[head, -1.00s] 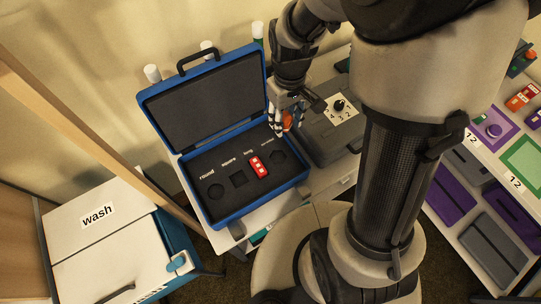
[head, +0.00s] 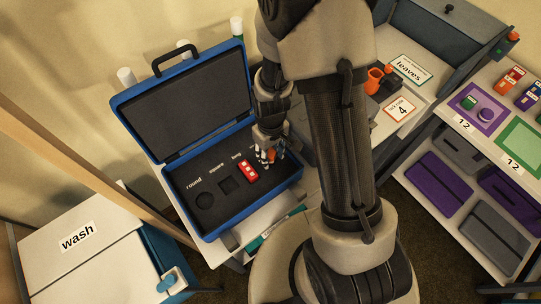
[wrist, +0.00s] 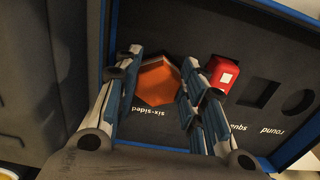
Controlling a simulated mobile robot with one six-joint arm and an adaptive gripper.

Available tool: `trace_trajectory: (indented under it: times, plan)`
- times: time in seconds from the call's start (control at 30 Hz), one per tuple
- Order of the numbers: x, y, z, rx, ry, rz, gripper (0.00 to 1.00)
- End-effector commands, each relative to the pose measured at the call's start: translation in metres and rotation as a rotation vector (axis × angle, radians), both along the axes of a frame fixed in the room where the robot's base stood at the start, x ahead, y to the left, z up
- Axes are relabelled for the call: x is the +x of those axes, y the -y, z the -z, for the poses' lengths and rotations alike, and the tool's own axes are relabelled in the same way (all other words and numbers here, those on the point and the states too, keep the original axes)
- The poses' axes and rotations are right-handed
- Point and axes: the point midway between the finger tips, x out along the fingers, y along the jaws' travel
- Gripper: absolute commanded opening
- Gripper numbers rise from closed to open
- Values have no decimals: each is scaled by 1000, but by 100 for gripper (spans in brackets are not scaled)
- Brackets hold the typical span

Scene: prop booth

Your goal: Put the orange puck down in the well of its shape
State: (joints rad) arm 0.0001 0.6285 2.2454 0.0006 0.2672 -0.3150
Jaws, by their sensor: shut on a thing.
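My gripper (head: 268,152) is shut on the orange puck (wrist: 157,84), a six-sided piece, at the right end of the open blue case's dark insert (head: 222,208). In the wrist view the puck sits between my two fingers (wrist: 162,62), just by the label "six-sided" (wrist: 148,111). The six-sided well is hidden by the puck and my gripper. I cannot tell whether the puck is above the well or partly in it. The puck shows only as a small orange patch in the head view (head: 272,155).
A red block (head: 248,171) sits in the long well, close beside my fingers. The square well (head: 227,184) and round well (head: 204,200) are empty. The case's lid (head: 190,100) stands open behind. A white "wash" box (head: 60,260) is at lower left.

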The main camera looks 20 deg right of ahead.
Motion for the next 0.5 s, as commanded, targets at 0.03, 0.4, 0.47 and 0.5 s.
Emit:
trace_trajectory:
  times: [0.03, 0.4, 0.47, 0.5]
  plan:
    - [-1, 0, 9, 0, -2, 0, 12]
    - [0, 0, 13, 0, 1, 0, 12]
    - [0, 0, 15, 0, 1, 0, 12]
    - [0, 0, 16, 0, 1, 0, 12]
